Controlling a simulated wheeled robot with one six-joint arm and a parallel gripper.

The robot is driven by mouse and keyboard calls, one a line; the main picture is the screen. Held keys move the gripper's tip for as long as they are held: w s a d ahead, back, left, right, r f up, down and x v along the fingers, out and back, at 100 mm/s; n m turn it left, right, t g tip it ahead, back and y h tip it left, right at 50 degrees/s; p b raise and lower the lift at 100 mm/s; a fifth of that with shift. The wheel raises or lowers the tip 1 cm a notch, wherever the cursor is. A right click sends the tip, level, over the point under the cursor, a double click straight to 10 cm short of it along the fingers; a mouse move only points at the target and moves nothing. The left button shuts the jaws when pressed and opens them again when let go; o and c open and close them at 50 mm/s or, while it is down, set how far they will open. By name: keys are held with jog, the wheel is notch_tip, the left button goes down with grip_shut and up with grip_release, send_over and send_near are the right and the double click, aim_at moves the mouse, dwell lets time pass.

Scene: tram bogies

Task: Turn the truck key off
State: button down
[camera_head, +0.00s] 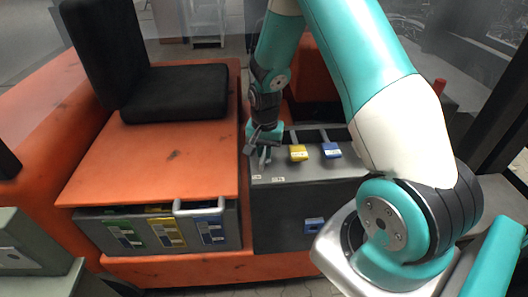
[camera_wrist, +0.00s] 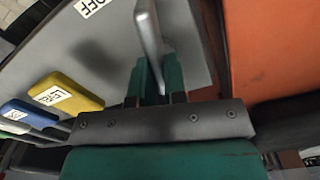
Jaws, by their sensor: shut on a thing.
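The truck key, a grey metal handle (camera_wrist: 148,32), rises from the grey control panel (camera_wrist: 100,55) in the wrist view. My gripper (camera_wrist: 158,80) is shut on it, with its teal fingers on either side of the lower part. A white OFF label (camera_wrist: 90,5) lies on the panel to the left of the key. In the head view my gripper (camera_head: 263,150) is at the left end of the top of the panel box (camera_head: 285,215). There the key is small and partly hidden by the gripper.
A yellow-tagged lever (camera_head: 298,152) and a blue-tagged lever (camera_head: 331,150) stand right of my gripper on the panel. Left are the orange truck deck (camera_head: 150,165) and a black seat (camera_head: 175,92). A silver handle (camera_head: 198,206) is on the front compartment below the deck.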

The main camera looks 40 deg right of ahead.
jog(key=shift+d+n, duration=0.1)
jog(key=shift+n, duration=1.5)
jog(key=shift+w+r, duration=0.1)
jog(key=c, duration=1.2)
grip_release()
jog(key=shift+o, duration=0.2)
notch_tip(320, 180, up, 17)
jog(key=b, duration=0.3)
jog(key=shift+r, duration=0.15)
jog(key=s+a+r+n+y, duration=0.2)
jog(key=s+a+n, duration=0.5)
jog(key=s+a, duration=0.4)
jog(key=s+a+r+n+y, duration=0.2)
jog(key=s+a+n, duration=0.5)
jog(key=s+a, duration=0.4)
jog(key=shift+a, duration=0.8)
